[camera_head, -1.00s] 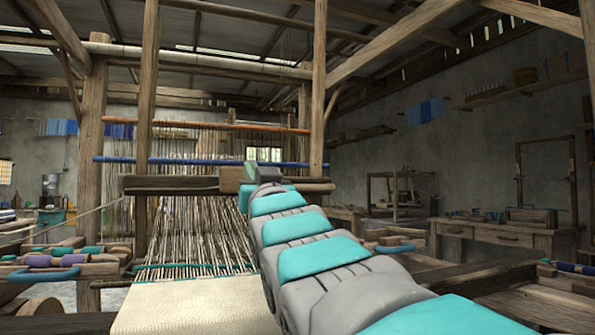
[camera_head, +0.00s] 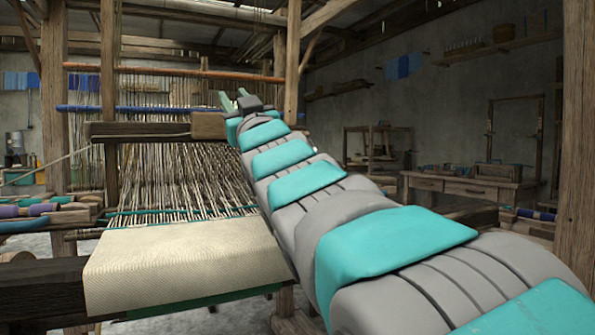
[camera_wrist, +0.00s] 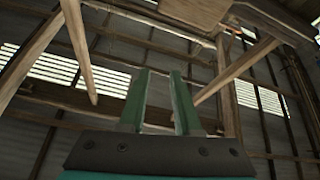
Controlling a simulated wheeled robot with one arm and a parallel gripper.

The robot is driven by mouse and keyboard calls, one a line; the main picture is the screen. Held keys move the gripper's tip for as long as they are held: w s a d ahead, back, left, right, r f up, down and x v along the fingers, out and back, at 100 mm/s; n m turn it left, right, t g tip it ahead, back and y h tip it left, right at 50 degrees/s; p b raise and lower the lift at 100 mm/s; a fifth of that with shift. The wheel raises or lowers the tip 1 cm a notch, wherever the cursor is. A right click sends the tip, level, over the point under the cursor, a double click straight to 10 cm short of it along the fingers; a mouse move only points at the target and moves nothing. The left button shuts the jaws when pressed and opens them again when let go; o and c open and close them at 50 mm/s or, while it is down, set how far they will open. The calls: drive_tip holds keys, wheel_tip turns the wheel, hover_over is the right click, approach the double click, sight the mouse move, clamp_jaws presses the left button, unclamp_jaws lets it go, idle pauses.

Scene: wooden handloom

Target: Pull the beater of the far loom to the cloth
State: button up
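The beater (camera_head: 140,132) is a dark wooden bar with a lighter block (camera_head: 208,125), lying across the warp threads (camera_head: 180,178) of the loom in front of me. The woven cream cloth (camera_head: 180,262) is on the near side, and a stretch of open warp shows between it and the beater. My gripper (camera_head: 234,101) is just right of the block in the picture, fingers pointing up. In the wrist view its two green fingers (camera_wrist: 160,102) stand apart with nothing between them. My arm hides the beater's right part; I cannot tell whether the gripper touches it.
A dark beam (camera_head: 40,290) carries the cloth at the front. Wooden posts (camera_head: 293,60) rise around the loom, and another post (camera_head: 573,130) stands close at right. A workbench (camera_head: 465,190) stands by the right wall. The wrist view shows roof beams (camera_wrist: 80,45).

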drive_tip(key=w+d+f+n+g+y+b, duration=0.2)
drive_tip(key=w+d+f+n+g, duration=0.3)
drive_tip(key=n, duration=0.5)
drive_tip(key=w+d+f+n+g+y+b, duration=0.1)
drive_tip(key=w+d+f+n+g, duration=0.2)
drive_tip(key=w+d+n, duration=0.6)
drive_tip(key=shift+n, duration=0.6)
drive_tip(key=shift+w+a+r+p, duration=0.25)
drive_tip(key=shift+w+a+r, duration=0.1)
drive_tip(key=shift+a, duration=0.9)
drive_tip(key=shift+w+a+r+p, duration=0.3)
drive_tip(key=shift+w+a+r, duration=0.1)
drive_tip(key=shift+a, duration=0.85)
drive_tip(key=shift+w+a+r+p, duration=0.25)
drive_tip(key=shift+w+a+r, duration=0.1)
drive_tip(key=shift+a, duration=0.9)
clamp_jaws()
